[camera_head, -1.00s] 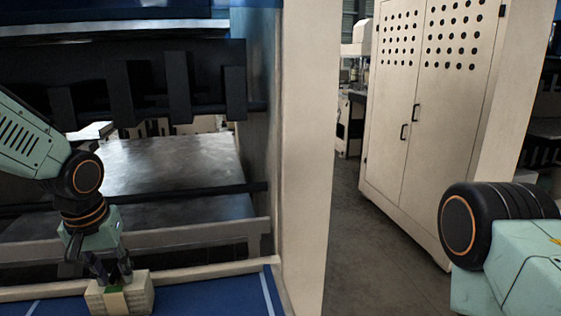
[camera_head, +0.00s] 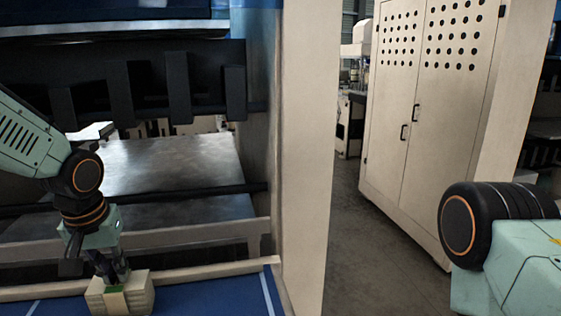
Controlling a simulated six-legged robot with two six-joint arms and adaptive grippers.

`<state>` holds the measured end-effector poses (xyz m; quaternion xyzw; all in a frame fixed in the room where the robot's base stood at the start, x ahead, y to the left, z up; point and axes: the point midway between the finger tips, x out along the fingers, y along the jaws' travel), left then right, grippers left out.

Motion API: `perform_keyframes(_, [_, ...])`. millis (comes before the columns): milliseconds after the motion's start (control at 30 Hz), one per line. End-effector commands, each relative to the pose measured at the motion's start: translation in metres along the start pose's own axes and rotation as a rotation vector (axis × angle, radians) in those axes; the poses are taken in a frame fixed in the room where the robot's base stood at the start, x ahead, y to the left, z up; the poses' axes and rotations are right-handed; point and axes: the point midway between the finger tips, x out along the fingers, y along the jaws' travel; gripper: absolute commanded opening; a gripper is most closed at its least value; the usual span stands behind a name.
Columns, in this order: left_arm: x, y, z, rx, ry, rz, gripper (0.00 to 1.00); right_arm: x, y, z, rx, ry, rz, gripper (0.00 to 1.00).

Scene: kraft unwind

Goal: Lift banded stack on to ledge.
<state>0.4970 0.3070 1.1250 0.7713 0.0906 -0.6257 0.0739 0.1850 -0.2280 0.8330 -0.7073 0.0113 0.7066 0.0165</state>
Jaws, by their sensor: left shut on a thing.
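The banded stack (camera_head: 139,296) is a small cream block of sheets with a green and tan band across it. It is at the bottom left, over the blue surface (camera_head: 210,297). My left gripper (camera_head: 114,280) points down and is shut on the stack from above. I cannot tell whether the stack touches the blue surface. A pale ledge (camera_head: 200,271) runs just behind the stack, along the back edge of the blue surface. My right arm shows at the right edge, but its gripper is out of view.
A pale rail (camera_head: 195,236) and a dark bar (camera_head: 220,189) cross the machine opening behind the ledge. Black blocks (camera_head: 178,88) hang above a grey metal plate (camera_head: 175,165). A cream post (camera_head: 307,150) stands right of the blue surface. A perforated cabinet (camera_head: 430,130) stands farther right.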

Motion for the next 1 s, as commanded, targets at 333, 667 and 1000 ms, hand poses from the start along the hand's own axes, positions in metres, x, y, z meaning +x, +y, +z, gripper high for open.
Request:
perform_keyframes(333, [-0.01, 0.0, 0.001, -0.001, -0.01, -0.001, 0.0, -0.012, 0.0, 0.0, 0.0, 0.0, 0.0, 0.4])
perform_keyframes(667, [-0.028, 0.0, -0.004, -0.001, -0.007, -0.001, 0.0, -0.028, 0.0, 0.0, 0.0, 0.0, 0.0, 0.4])
perform_keyframes(1000, [-0.045, 0.0, -0.008, -0.001, -0.006, -0.001, 0.0, -0.045, 0.0, 0.0, 0.0, 0.0, 0.0, 0.4])
